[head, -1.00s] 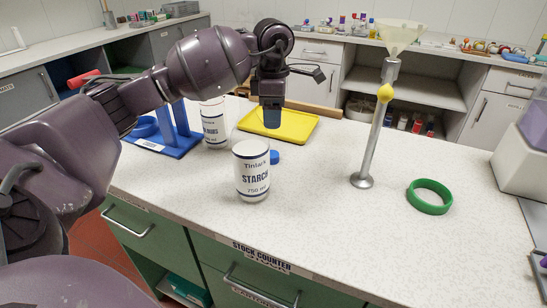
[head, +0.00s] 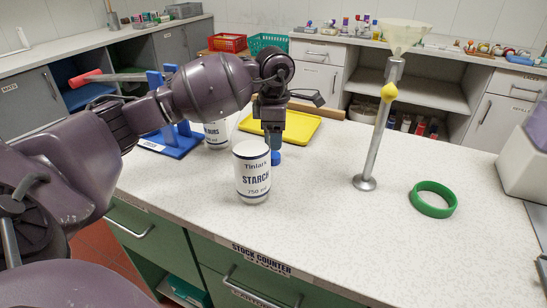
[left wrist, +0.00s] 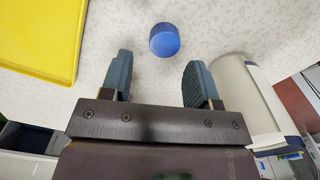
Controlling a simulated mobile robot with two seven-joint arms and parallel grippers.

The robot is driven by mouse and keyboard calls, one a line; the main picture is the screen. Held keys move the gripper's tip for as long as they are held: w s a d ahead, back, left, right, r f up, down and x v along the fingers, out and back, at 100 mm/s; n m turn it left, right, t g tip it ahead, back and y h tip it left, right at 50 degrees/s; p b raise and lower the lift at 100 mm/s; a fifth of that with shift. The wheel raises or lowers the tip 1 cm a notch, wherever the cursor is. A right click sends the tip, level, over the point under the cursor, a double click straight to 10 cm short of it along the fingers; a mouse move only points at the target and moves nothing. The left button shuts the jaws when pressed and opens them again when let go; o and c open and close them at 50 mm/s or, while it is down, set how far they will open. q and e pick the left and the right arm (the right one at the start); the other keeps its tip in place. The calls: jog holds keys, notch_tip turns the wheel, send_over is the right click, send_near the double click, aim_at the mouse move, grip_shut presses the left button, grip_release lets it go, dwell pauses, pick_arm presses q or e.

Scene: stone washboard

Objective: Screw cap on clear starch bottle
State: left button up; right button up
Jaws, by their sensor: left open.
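The blue cap (head: 276,158) lies on the counter just behind and right of the bottle. In the left wrist view the cap (left wrist: 164,41) lies beyond the fingertips, roughly centred between them. My left gripper (head: 272,142) points down above the cap; its fingers (left wrist: 158,70) are apart and empty. My right gripper is not in view.
A yellow tray (head: 302,128) lies behind the cap. A second white bottle (head: 217,134) and a blue rack (head: 170,146) stand behind left. A metal funnel stand (head: 372,150) and a green ring (head: 433,199) are to the right. The counter's front middle (head: 320,205) is clear.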

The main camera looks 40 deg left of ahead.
aim_at(273, 153)
pick_arm(q)
notch_tip(273, 153, down, 5)
jog(key=shift+s+a+f+b, duration=0.1)
jog(key=shift+a+f+b, duration=0.1)
jog(key=shift+b, duration=0.15)
jog(key=shift+r, duration=0.1)
jog(key=c, duration=0.7)
